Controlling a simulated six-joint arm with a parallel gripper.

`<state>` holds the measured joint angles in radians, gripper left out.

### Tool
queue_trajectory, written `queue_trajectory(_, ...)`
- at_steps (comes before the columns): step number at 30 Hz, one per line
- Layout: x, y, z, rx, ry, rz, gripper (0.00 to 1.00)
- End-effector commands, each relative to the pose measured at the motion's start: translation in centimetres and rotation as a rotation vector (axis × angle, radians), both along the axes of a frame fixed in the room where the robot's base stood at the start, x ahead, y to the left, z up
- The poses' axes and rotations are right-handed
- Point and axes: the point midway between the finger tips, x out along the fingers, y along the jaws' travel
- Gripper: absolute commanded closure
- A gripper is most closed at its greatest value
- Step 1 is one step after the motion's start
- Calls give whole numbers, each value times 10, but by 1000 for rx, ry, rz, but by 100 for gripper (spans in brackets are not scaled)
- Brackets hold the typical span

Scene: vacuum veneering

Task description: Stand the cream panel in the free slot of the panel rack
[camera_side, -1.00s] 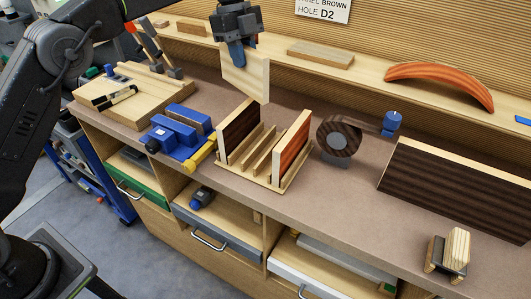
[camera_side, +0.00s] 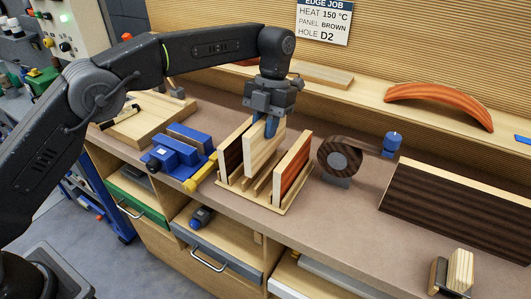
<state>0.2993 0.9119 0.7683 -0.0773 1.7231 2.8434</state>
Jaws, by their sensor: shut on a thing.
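My gripper (camera_side: 269,127) is above the panel rack and shut on the top edge of the cream panel (camera_side: 262,152). The panel is upright, between the dark brown panel (camera_side: 231,149) on the left and the red-orange panel (camera_side: 293,168) on the right. Its lower part is among the wooden dividers of the panel rack (camera_side: 262,200). I cannot tell whether its bottom edge touches the rack base.
A blue vise (camera_side: 178,150) with a yellow handle stands just left of the rack. A dark edging roll (camera_side: 339,157) stands to the right. A shelf with an orange curved piece (camera_side: 438,93) runs behind.

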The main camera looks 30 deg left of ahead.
Motion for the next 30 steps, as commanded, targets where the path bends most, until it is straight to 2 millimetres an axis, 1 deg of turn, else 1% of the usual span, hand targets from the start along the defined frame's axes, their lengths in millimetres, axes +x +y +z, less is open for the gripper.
queue_trajectory(1,-1,0,-8,0,2,1,100)
queue_trajectory(3,0,0,-15,0,1,1,100)
queue_trajectory(8,0,0,-26,0,0,2,100)
queue_trajectory(15,0,0,-56,0,0,3,100)
queue_trajectory(26,0,0,-60,0,-1,3,100)
queue_trajectory(27,0,0,-60,0,-1,3,78)
queue_trajectory(30,0,0,-60,0,-1,3,69)
